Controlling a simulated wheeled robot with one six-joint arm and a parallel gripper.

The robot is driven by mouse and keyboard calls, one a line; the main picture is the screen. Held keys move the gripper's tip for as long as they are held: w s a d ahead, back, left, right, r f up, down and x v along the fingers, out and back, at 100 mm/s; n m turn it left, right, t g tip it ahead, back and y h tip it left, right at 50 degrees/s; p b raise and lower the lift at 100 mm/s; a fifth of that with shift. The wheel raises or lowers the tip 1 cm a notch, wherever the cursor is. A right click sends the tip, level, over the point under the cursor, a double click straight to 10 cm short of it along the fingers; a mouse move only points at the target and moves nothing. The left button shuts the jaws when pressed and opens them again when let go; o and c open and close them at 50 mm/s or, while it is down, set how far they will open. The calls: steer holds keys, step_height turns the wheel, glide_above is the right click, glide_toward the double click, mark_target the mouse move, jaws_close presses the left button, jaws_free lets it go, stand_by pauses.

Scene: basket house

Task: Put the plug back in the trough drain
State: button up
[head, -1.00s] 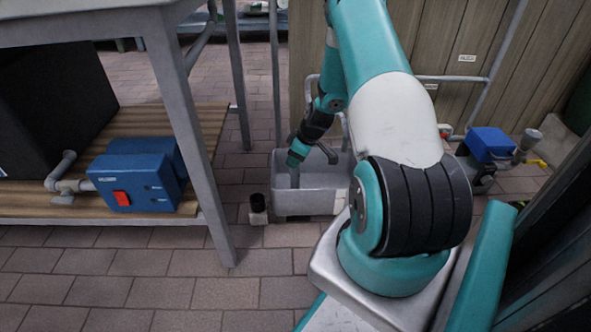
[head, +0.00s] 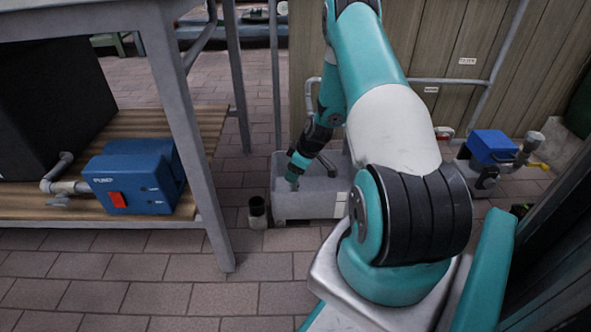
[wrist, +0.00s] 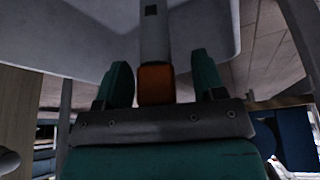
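The grey trough (head: 308,206) stands on the floor behind my arm in the head view. My gripper (head: 292,183) reaches down into it near its left end. In the wrist view, my gripper (wrist: 162,80) has its two teal fingers apart. A grey post with an orange end (wrist: 156,84) shows between them, with a gap on the right and a narrower one on the left. I cannot tell whether this post is the plug. The trough's pale surface (wrist: 75,38) fills the upper part of that view. The drain hole is hidden.
A small dark-topped cylinder (head: 257,212) stands on the floor left of the trough. A bench (head: 185,120) with a blue pump (head: 135,180) on its shelf is at the left. A wooden panel (head: 440,60) stands behind the trough. A blue-topped valve unit (head: 491,147) is at the right.

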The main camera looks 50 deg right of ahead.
steer(key=shift+r, duration=0.1)
steer(key=shift+r, duration=0.3)
steer(key=p+v, duration=0.7)
steer(key=v, duration=0.5)
